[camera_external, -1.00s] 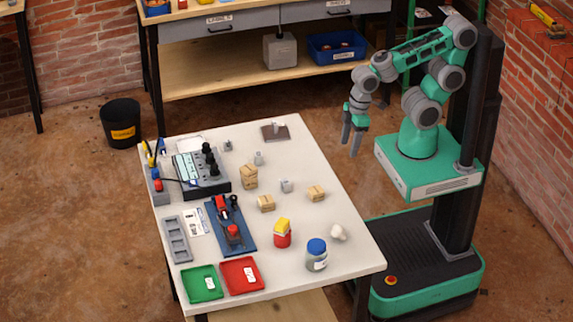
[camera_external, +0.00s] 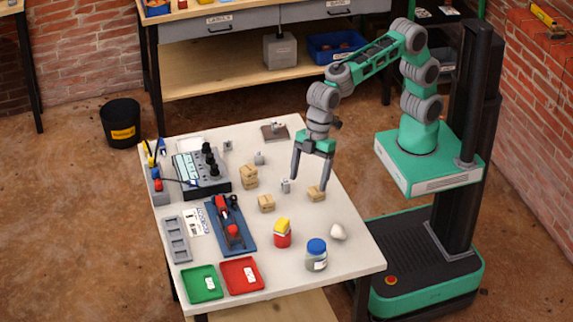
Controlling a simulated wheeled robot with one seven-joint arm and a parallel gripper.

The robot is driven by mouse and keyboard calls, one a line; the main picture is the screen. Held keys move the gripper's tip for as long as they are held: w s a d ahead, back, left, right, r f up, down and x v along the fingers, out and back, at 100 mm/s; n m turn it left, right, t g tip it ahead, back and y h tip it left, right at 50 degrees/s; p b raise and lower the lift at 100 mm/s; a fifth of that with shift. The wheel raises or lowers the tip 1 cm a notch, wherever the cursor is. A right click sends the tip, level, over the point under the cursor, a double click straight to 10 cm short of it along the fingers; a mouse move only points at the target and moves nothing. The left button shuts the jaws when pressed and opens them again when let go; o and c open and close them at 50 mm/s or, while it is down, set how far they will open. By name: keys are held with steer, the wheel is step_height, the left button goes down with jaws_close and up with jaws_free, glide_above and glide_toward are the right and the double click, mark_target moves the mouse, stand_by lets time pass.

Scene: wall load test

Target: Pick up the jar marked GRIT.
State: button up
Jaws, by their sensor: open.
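A clear, grey-looking jar with a blue lid (camera_external: 316,256) stands upright near the front right of the white table (camera_external: 345,275). It has a pale label, too small to read, so I cannot confirm the word GRIT. A red container with a yellow top (camera_external: 282,234) stands to its left and a little farther back. My gripper (camera_external: 311,182) is open and points down over the middle right of the table, behind the jar and apart from it.
A white lump (camera_external: 338,232) lies right of the jar. Cardboard boxes (camera_external: 249,177) sit mid-table. A blue fixture with a red clamp (camera_external: 231,228), green tray (camera_external: 202,284) and red tray (camera_external: 242,276) are at left. Bare table surrounds the jar.

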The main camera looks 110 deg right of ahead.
mark_target(317, 245)
steer(key=w+a+f+n, duration=0.1)
steer(key=a, duration=0.5)
steer(key=w+a+n, duration=0.1)
steer(key=a, duration=0.6)
steer(key=w+a+f+n+y, duration=0.1)
steer(key=w+a+n, duration=0.1)
steer(key=a, duration=0.4)
steer(key=shift+a+f+p, duration=0.2)
steer(key=shift+f+p, duration=0.1)
steer(key=shift+p, duration=0.05)
steer(key=x, duration=0.7)
steer(key=shift+s+a+f+p, duration=0.15)
steer(key=shift+a+f+p, duration=0.1)
steer(key=shift+f+p, duration=0.1)
steer(key=c, duration=1.6)
steer(key=shift+c, duration=0.7)
steer(key=shift+r, duration=0.15)
